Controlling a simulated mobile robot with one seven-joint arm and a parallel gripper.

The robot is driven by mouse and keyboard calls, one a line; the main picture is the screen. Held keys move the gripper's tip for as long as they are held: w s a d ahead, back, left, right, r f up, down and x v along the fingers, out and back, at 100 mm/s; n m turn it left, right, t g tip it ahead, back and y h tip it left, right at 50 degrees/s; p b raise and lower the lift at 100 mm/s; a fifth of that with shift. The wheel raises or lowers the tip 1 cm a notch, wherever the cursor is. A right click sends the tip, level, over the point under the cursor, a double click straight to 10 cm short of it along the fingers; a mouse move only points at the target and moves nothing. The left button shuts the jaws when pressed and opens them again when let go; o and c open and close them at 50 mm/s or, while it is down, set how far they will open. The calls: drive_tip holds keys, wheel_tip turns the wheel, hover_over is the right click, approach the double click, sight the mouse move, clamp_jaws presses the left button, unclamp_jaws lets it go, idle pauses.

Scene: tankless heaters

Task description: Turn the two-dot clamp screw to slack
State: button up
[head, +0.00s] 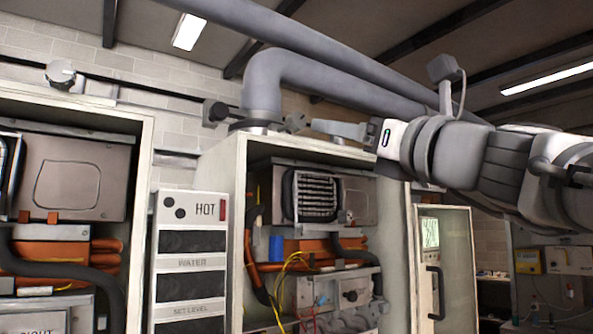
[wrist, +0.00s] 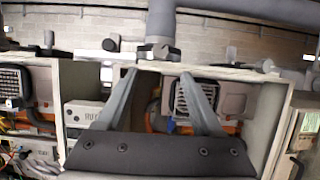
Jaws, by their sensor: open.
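A grey vertical pipe (head: 262,95) comes down into a dark collar (head: 255,126) on top of the middle heater cabinet. A dark round knob (head: 215,112) sticks out left of the pipe; a similar knob shows in the wrist view (wrist: 110,45). A small grey fitting (head: 295,122) is right of the pipe, close to my fingertips. I cannot make out dot marks on any of these, so I cannot tell which is the two-dot screw. My gripper (wrist: 158,78) is open and empty, its fingers spread below the pipe collar (wrist: 158,52) in the wrist view.
Large grey pipes (head: 330,50) run overhead near my arm. An open cabinet (head: 240,200) with hoses and wires is below. A HOT gauge panel (head: 190,250) with two dark dots stands left of it. Another cabinet (head: 140,150) is at left, and a glazed door (head: 445,270) at right.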

sight(299, 123)
drive_tip(key=p+x, duration=0.2)
drive_tip(key=x, duration=0.8)
drive_tip(key=shift+w+a+r+p, duration=0.1)
drive_tip(key=shift+w+a+p, duration=0.1)
drive_tip(key=shift+p, duration=0.2)
clamp_jaws()
